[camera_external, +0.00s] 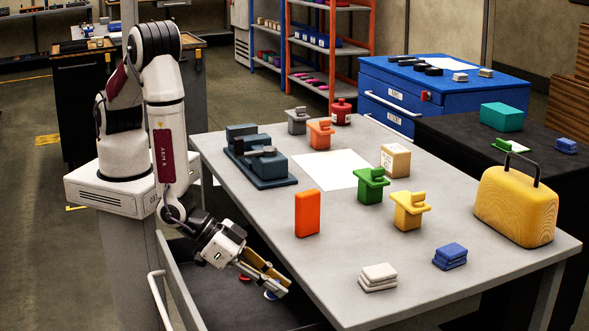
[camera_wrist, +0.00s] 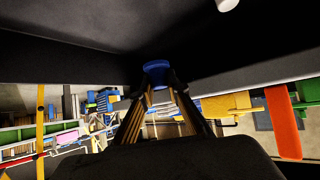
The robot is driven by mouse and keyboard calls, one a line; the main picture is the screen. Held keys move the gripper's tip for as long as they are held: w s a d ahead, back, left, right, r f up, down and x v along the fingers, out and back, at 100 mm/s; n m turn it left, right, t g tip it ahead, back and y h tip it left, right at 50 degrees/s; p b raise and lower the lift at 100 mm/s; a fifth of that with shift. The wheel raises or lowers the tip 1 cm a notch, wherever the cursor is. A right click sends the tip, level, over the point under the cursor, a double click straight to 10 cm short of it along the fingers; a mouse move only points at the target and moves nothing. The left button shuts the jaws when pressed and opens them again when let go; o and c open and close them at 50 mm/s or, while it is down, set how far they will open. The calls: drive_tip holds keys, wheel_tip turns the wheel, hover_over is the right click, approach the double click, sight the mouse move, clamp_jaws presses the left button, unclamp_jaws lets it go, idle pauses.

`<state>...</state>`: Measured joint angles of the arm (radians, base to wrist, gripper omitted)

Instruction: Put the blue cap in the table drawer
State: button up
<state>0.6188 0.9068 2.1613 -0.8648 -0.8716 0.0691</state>
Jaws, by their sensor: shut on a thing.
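The blue cap (camera_wrist: 156,66) shows between my fingertips in the wrist view. My gripper (camera_external: 278,286) is shut on it and points down into the open table drawer (camera_external: 215,284). In the external view the blue cap (camera_external: 271,295) is a small patch at the fingertips, mostly hidden. The drawer is pulled out at the near left side of the grey table, with a dark floor and grey walls. I cannot tell whether the cap touches the drawer floor.
A small red item (camera_external: 245,278) lies in the drawer. The grey table (camera_external: 330,262) carries an orange block (camera_external: 307,213), green and yellow pieces, a white stack (camera_external: 378,277), a blue stack (camera_external: 450,256) and a yellow case (camera_external: 515,207). The table edge is close to my gripper.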

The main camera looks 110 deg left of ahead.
drive_tip(key=shift+f, duration=1.8)
drive_tip(key=shift+f, duration=2)
drive_tip(key=shift+f, duration=0.15)
drive_tip(key=o, duration=0.9)
drive_tip(key=shift+c, duration=0.2)
drive_tip(key=shift+r, duration=0.2)
drive_tip(key=shift+v, duration=1.55)
wheel_tip(320, 180, up, 7)
